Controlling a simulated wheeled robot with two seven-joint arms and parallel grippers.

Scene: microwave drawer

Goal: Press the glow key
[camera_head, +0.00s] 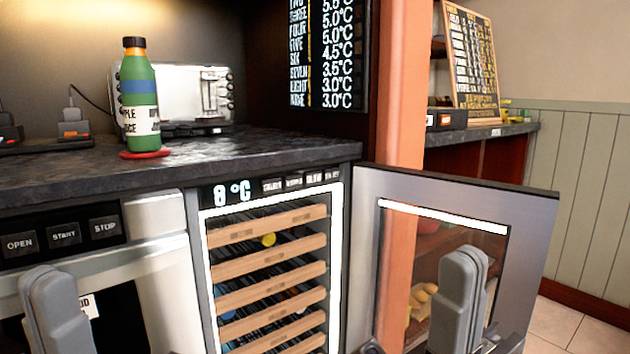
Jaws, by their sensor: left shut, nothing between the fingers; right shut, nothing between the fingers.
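The glow key (314,179) is a small dark key with a pale label in the control strip at the top of the wine cooler (194,240). The strip shows 8 °C, and similar small keys sit on both sides of it. My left gripper (45,278) is shut and empty at the lower left, in front of the drawer appliance. My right gripper (464,262) is shut and empty at the lower right, in front of the open cooler door. Both grippers are apart from the glow key and lower in the picture.
The glass cooler door (535,215) stands open to the right. Wooden racks (268,272) fill the lit cooler. The drawer appliance (160,215) has open, start and stop keys. A green bottle (141,95) stands on a red coaster (145,154) on the dark counter (270,147), near a toaster (180,92).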

